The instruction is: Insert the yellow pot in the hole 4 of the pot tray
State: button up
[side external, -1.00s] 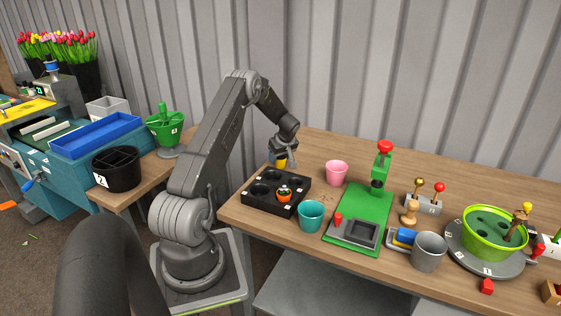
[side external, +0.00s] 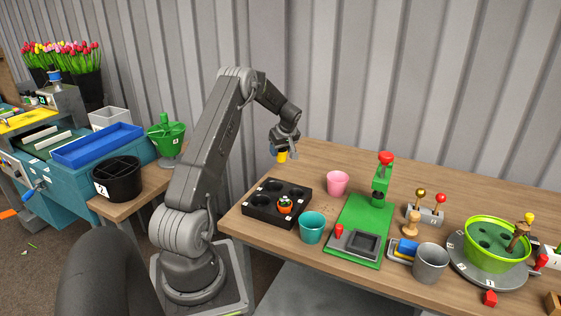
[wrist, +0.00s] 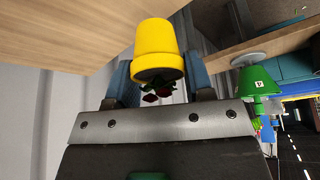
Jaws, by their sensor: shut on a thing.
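The yellow pot (side external: 282,156) is held in my gripper (side external: 284,148), in the air above the back edge of the black pot tray (side external: 262,216). In the wrist view the yellow pot (wrist: 158,45) sits between the two blue-grey fingers, with dark red petals and green leaves showing at its rim. The gripper is shut on it. The tray lies on the wooden table's left end and has several holes. A small orange pot with a plant (side external: 285,206) stands in its front right hole; the other holes look empty. The hole numbers are too small to read.
A pink cup (side external: 337,183) stands right of the tray and a teal cup (side external: 312,228) at its front right. A green press stand (side external: 366,217) is further right. A grey cup (side external: 430,263) and a lime green bowl (side external: 490,258) stand beyond it.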

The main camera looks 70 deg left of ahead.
aim_at(284, 150)
jog(key=d+r, duration=0.2)
jog(key=d, duration=0.1)
jog(key=shift+w+d+r, duration=0.15)
jog(key=shift+w+r, duration=0.2)
jog(key=d, duration=1.2)
jog(key=shift+s+d+r, duration=0.3)
jog(key=shift+s+r, duration=0.05)
jog(key=shift+f, duration=0.1)
jog(key=shift+f, duration=2.8)
jog(key=shift+f, duration=1.55)
jog(key=o, duration=1)
jog(key=shift+r, duration=0.1)
jog(key=v, duration=1.3)
jog(key=shift+r, duration=0.35)
